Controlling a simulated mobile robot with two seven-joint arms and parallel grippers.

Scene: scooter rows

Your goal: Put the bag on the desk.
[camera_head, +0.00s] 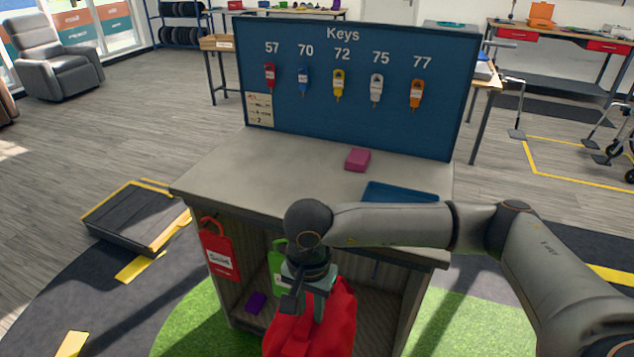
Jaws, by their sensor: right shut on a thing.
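The red bag (318,325) hangs low at the bottom centre, in front of the desk's open shelf. My right gripper (312,290) is shut on its top; the fingertips are partly hidden by the gripper body and the bag. The desk (250,172) has a grey top, which is above the bag's level. My right arm reaches in from the right across the desk's front edge. My left gripper is not in the view.
A pink block (357,159) and a blue tray (400,192) lie on the desk top; its left part is clear. A blue key board (350,85) stands at the back. A purple block (256,302) lies on the shelf below.

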